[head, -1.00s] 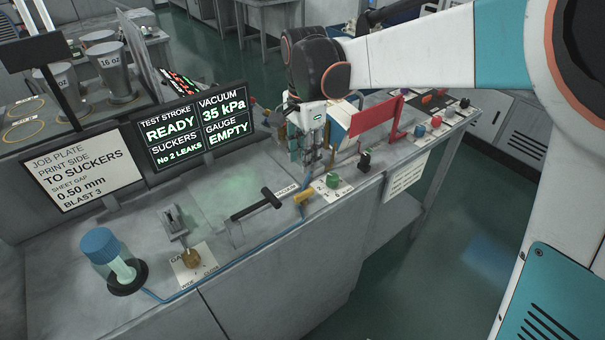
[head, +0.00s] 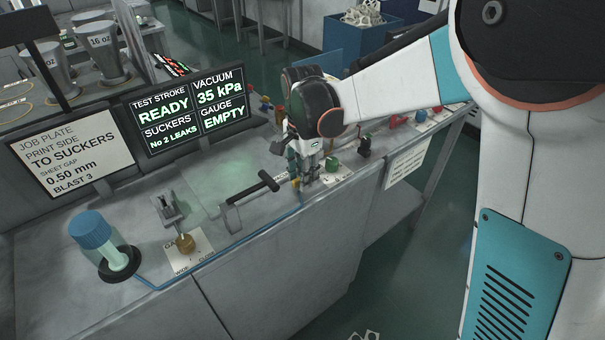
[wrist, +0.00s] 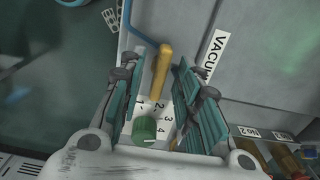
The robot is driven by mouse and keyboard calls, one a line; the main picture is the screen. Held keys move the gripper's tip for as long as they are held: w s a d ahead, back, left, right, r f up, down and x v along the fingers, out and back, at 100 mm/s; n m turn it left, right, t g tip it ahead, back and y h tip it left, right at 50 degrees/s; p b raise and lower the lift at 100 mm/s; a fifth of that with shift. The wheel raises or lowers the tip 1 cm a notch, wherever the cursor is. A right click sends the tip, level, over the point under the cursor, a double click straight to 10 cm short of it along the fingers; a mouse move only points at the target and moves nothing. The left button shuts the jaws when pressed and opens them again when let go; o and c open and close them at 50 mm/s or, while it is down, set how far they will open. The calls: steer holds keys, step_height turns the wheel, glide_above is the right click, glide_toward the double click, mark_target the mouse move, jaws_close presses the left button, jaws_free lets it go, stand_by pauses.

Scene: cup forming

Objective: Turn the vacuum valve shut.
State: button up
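The vacuum valve's yellow lever (wrist: 161,72) lies between my gripper's fingers in the wrist view, beside the partly hidden VACUUM label (wrist: 212,52). A blue hose runs to its far end. In the head view only a bit of the yellow lever (head: 296,183) shows beside the fingertips. My gripper (wrist: 157,68) is open, one teal finger pad on each side of the lever, with gaps visible on both sides. In the head view my gripper (head: 303,172) is low over the bench's front edge. The display (head: 195,107) reads vacuum 35 kPa.
A green knob (wrist: 146,128) on a numbered plate sits close to the lever; it also shows in the head view (head: 333,165). A black T-handle (head: 265,184) stands left of my gripper.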

steer(key=shift+c, duration=0.2)
jaws_close()
steer(key=n+p, duration=0.1)
steer(key=n, duration=0.3)
steer(key=shift+r+n, duration=0.1)
steer(key=shift+n, duration=0.3)
steer(key=n, duration=0.4)
steer(key=shift+n+p, duration=0.3)
steer(key=shift+p, duration=0.1)
steer(key=n, duration=0.4)
steer(key=shift+n+p, duration=0.4)
steer(key=shift+n, duration=1.9)
